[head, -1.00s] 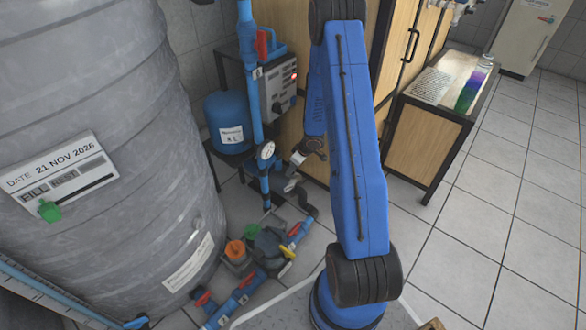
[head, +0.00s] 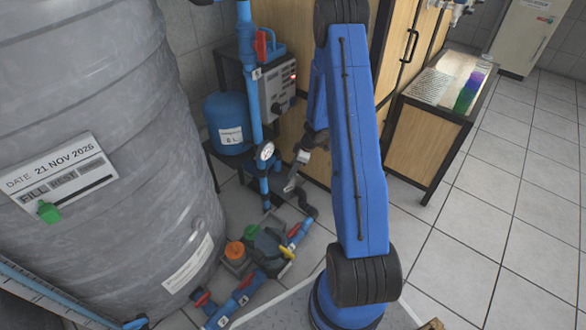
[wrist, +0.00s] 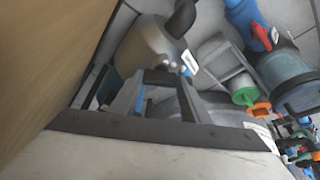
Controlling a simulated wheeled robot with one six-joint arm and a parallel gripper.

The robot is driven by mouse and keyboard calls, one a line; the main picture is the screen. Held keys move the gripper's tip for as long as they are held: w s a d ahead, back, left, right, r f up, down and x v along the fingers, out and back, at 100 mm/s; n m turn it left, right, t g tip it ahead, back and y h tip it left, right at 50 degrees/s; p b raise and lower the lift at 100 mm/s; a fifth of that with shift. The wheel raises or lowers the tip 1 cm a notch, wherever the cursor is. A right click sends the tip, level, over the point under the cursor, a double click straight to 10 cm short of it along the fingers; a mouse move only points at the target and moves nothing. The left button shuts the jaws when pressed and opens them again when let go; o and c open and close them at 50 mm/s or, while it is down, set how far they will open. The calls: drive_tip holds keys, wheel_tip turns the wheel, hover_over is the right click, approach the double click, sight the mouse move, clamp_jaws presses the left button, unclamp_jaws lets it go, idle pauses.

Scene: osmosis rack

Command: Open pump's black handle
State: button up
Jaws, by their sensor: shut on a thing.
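My gripper (head: 292,183) reaches down at the left of my blue arm, beside the lower pipework in the head view. In the wrist view my gripper (wrist: 162,88) has its fingers at either side of a short dark bar (wrist: 160,77), which looks like the pump's black handle. The gripper is shut on it. A rounded grey-beige body (wrist: 148,45), apparently the pump, lies just beyond the fingers. In the head view the handle is too small and covered to make out.
A large grey tank (head: 100,130) fills the left. A blue vessel (head: 229,125) and a control box (head: 277,90) stand behind the gauge (head: 265,152) pipe. Red-handled valves (head: 203,298) lie low in front. A wooden cabinet (head: 290,145) is close behind. The floor (head: 470,230) at right is clear.

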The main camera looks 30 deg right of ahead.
idle(0.3)
drive_tip(key=o, duration=1)
drive_tip(key=shift+o, duration=0.2)
wheel_tip(320, 180, up, 10)
idle(0.3)
